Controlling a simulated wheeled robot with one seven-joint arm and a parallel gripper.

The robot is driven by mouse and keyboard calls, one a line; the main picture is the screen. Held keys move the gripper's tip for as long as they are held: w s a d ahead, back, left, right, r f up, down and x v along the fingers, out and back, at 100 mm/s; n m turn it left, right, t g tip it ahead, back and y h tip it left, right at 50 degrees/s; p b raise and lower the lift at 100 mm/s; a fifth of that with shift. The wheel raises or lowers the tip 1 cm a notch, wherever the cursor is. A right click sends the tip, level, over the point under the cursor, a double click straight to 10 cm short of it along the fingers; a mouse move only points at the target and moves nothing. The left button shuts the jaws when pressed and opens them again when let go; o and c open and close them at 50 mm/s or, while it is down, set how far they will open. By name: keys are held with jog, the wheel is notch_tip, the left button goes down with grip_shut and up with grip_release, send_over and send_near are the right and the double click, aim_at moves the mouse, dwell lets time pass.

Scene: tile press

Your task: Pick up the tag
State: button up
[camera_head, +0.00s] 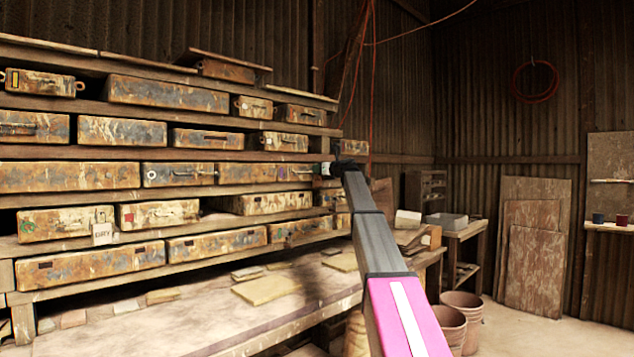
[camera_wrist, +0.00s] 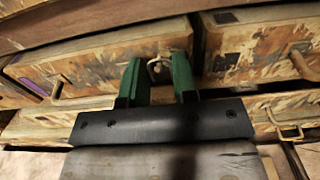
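A small pale tag (camera_head: 103,234) with dark lettering, seemingly "DRY", stands at the front of a rusty drawer box on a lower shelf, at the left of the head view. I cannot make it out in the wrist view. My gripper (camera_wrist: 158,78) has two green fingers that stand apart with nothing held between them. A metal handle (camera_wrist: 157,68) on a drawer front shows beyond the gap. In the head view my gripper (camera_head: 327,170) is at the right end of the shelves, far to the right of the tag and higher.
Rusty drawer boxes (camera_head: 122,131) with handles fill the shelves. A workbench (camera_head: 210,312) with loose flat tiles (camera_head: 263,289) runs below them. Buckets (camera_head: 462,305) and a side table (camera_head: 463,232) stand at the right. Boards (camera_head: 535,270) lean on the back wall.

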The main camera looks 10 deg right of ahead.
jog(key=shift+r, duration=0.15)
jog(key=shift+c, duration=0.3)
jog(key=shift+r, duration=0.65)
jog(key=v, duration=1.8)
